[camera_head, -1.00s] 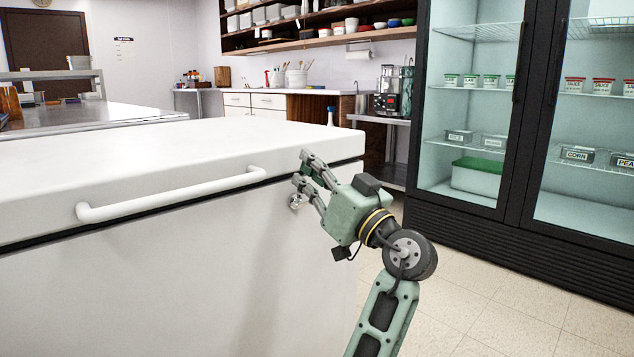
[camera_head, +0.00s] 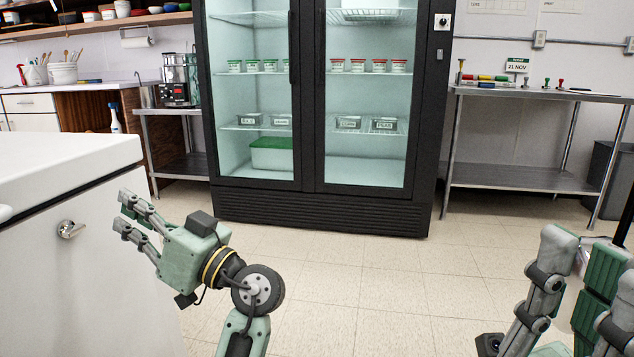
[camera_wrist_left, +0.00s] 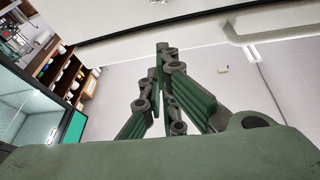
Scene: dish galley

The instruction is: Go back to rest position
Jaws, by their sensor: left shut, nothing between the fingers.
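My left gripper (camera_head: 124,211) is in the left of the head view, in front of the white chest freezer (camera_head: 70,155), near its right corner. Its fingers are shut and hold nothing. In the left wrist view its fingertips (camera_wrist_left: 162,50) come together at the top centre. My right gripper (camera_head: 575,255) shows partly at the bottom right of the head view, cut off by the picture edge. I cannot tell if its fingers are open or shut.
A glass-door fridge (camera_head: 310,205) with tubs inside stands ahead, its doors shut. A steel table (camera_head: 530,95) stands to its right and a grey bin (camera_head: 610,170) at the far right. The tiled floor (camera_head: 390,285) between is clear.

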